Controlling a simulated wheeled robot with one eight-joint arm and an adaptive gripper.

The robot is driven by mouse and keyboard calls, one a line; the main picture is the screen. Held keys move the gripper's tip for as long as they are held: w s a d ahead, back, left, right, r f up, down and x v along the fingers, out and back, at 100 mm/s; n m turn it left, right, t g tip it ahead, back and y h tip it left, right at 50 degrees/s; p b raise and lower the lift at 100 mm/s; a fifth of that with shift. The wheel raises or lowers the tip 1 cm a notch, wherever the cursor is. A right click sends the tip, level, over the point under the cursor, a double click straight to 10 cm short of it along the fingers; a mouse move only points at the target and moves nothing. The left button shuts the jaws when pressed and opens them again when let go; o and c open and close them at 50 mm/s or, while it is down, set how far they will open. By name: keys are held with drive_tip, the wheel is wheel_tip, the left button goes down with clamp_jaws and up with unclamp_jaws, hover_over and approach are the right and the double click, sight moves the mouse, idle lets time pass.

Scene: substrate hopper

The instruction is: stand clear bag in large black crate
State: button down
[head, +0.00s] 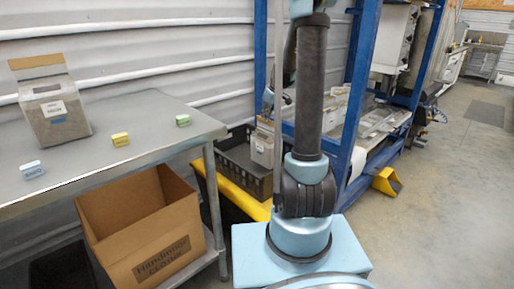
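The large black crate (236,174) stands low beside the metal table, partly hidden behind my arm. A greyish clear bag with a white label (262,150) is upright at the crate's right end, its lower part inside the walls; whether it rests on the bottom cannot be told. My gripper (268,118) is just above this bag, small and partly hidden by my arm; its fingers cannot be made out. Another bag-like pack (58,118), with grey contents, a white label and a brown raised top, stands on the table at left.
A yellow ledge (240,198) runs before the crate. A blue rack (360,85) stands behind my arm. Floor at right is clear.

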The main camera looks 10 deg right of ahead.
sight(266, 132)
drive_tip(key=shift+d+f, duration=0.15)
drive_tip(key=shift+f, duration=4.4)
drive_tip(key=c, duration=1.8)
unclamp_jaws()
drive_tip(key=v, duration=1.1)
drive_tip(key=shift+s+r, duration=0.15)
drive_tip(key=s+a+r+m, duration=0.2)
drive_tip(key=s+r, duration=0.2)
drive_tip(key=s, duration=0.7)
drive_tip(key=s+f+m+h, duration=0.1)
drive_tip(key=s+f, duration=0.3)
drive_tip(key=s, duration=1)
drive_tip(key=s+f+m+g+h, duration=0.1)
drive_tip(key=s+f+m, duration=0.3)
drive_tip(key=s, duration=1.1)
drive_tip(key=shift+s+h, duration=0.2)
drive_tip(key=shift+h, duration=0.1)
